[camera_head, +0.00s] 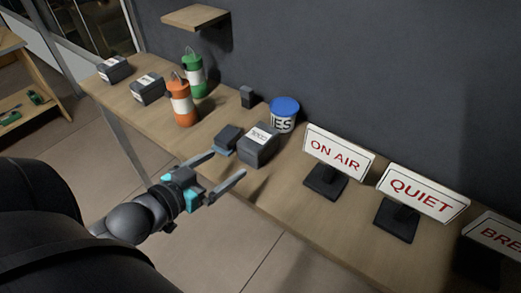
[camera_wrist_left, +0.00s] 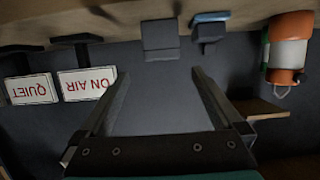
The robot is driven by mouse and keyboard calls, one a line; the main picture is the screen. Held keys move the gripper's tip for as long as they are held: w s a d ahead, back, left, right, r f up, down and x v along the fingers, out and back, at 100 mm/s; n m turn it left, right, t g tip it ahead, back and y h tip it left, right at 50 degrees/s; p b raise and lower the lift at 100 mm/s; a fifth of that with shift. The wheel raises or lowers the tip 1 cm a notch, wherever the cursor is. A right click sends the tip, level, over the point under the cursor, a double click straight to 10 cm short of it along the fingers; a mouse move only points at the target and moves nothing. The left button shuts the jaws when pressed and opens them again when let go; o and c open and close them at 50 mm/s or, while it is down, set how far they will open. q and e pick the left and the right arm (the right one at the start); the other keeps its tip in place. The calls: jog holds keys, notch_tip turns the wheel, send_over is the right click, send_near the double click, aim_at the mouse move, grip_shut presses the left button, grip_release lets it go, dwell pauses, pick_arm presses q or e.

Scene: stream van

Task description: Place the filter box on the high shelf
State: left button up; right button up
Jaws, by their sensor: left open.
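A grey box with a white label (camera_head: 259,144) stands near the front of the long wooden table; I cannot read its label, so I cannot tell whether it is the filter box. It also shows in the left wrist view (camera_wrist_left: 160,40). A smaller dark box with a bluish base (camera_head: 228,138) stands just left of it. The high shelf (camera_head: 195,16) is a bare wooden board on the dark wall at the upper left. My left gripper (camera_head: 229,164) is open and empty at the table's front edge, just short of the grey box. My right gripper is not in view.
Orange (camera_head: 182,104) and green (camera_head: 194,76) lanterns stand below the shelf. Two more labelled boxes (camera_head: 147,89) (camera_head: 114,69) are at the table's left end. A blue-lidded tub (camera_head: 284,114) and ON AIR (camera_head: 338,152) and QUIET (camera_head: 422,193) signs stand to the right.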

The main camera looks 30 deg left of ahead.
aim_at(247, 150)
pick_arm(q)
jog(key=b+x, duration=0.1)
jog(key=x, duration=0.9)
jog(key=shift+f+b+x, duration=0.15)
jog(key=shift+b+x, duration=0.1)
jog(key=shift+x, duration=0.7)
jog(key=shift+f+b+x, duration=0.2)
jog(key=shift+x, duration=0.75)
jog(key=shift+w+f, duration=0.2)
jog(key=shift+w, duration=0.4)
jog(key=shift+c, duration=0.2)
jog(key=shift+r, duration=0.1)
jog(key=c, duration=1.5)
